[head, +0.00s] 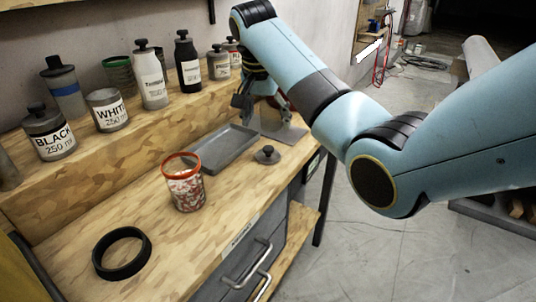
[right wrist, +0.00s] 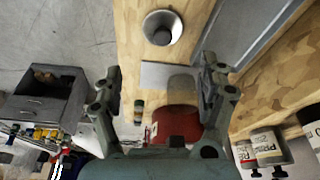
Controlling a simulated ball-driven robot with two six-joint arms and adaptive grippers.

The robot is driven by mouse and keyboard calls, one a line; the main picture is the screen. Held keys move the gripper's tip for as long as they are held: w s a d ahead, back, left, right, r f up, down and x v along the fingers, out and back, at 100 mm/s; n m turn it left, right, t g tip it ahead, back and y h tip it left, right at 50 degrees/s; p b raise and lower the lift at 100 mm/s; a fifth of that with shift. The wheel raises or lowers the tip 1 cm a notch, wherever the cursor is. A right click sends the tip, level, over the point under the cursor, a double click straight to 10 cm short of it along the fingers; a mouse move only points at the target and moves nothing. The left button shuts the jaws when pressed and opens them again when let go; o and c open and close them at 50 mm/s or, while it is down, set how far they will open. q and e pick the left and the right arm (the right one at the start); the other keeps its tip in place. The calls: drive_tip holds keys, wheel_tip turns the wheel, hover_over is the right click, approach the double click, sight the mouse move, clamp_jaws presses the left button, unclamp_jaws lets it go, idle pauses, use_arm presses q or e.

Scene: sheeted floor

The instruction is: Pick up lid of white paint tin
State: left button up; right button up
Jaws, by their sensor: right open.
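The white paint tin (head: 108,112), labelled WHITE 250 ml, stands on the raised shelf with no knobbed lid on top. A dark grey round lid with a knob (head: 267,155) lies on the bench beside the grey tray. A round grey knobbed piece, apparently this lid (right wrist: 162,27), shows at the top of the right wrist view. My right gripper (head: 262,97) is above the far end of the bench, beyond the lid. In the right wrist view its fingers (right wrist: 162,80) are spread and hold nothing. My left gripper is out of view.
A grey tray (head: 218,150) and a flat plate (head: 290,133) lie near the lid. A red-rimmed jar (head: 184,185) and a black ring (head: 122,252) stand nearer. A red object (right wrist: 178,122) is below my gripper. Several bottles and the black tin (head: 48,135) line the shelf.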

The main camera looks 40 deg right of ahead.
sight(268, 147)
drive_tip(key=x, duration=0.5)
drive_tip(key=shift+w+d+f, duration=0.1)
drive_tip(key=shift+w+d, duration=0.05)
drive_tip(key=shift+w, duration=0.05)
drive_tip(key=x, duration=0.5)
drive_tip(key=shift+a+f, duration=0.15)
drive_tip(key=shift+a, duration=0.2)
drive_tip(key=shift+s, duration=0.1)
drive_tip(key=shift+c, duration=0.4)
drive_tip(key=c, duration=0.6)
